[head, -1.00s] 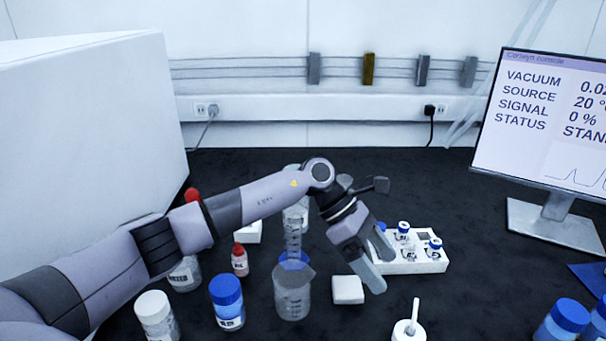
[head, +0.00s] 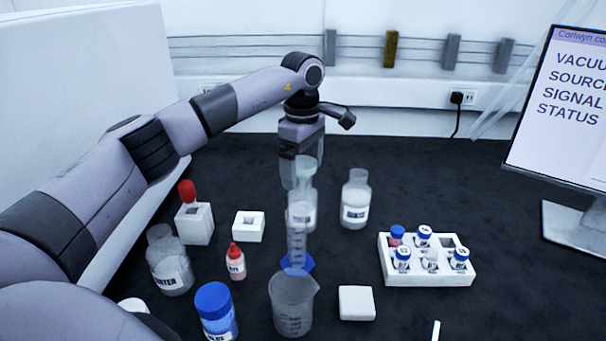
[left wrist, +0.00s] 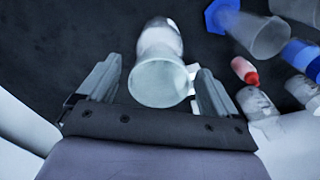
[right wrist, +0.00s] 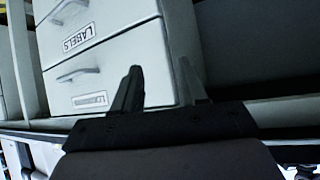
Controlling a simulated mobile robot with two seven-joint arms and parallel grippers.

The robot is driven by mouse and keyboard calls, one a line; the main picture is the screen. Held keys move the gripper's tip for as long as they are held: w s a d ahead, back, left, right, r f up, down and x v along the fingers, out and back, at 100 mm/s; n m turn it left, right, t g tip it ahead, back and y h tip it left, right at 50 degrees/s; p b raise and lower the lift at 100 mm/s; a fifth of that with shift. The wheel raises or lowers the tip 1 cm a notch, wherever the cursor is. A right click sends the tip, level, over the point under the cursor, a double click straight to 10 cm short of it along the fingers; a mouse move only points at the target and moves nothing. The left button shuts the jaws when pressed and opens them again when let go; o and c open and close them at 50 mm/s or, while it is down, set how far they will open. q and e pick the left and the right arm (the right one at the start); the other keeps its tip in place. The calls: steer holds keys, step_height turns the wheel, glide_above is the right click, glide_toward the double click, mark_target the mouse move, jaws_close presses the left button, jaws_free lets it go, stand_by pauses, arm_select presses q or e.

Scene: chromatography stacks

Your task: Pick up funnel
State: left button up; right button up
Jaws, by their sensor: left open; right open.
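The funnel (head: 306,170) is pale and translucent and stands mouth-up in the neck of a clear labelled bottle (head: 301,214) at the middle of the bench. In the left wrist view the funnel's round mouth (left wrist: 159,83) faces the camera. My left gripper (head: 298,176) points down at the funnel, its fingers open. In the left wrist view one finger is on each side of the funnel, with a gap on the left and a small one on the right. The fingers partly overlap the funnel in the head view. My right gripper (right wrist: 160,70) is open and empty.
A graduated cylinder (head: 297,245) with a blue base and a beaker (head: 292,305) stand in front of the bottle. Another bottle (head: 354,200) is close on the right. A vial rack (head: 430,273) stands farther right. Labelled drawers (right wrist: 110,60) face my right gripper.

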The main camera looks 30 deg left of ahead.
arm_select(q)
step_height(320, 180, down, 2)
steer(key=shift+f, duration=0.2)
steer(key=c, duration=1.1)
steer(key=shift+r, duration=0.1)
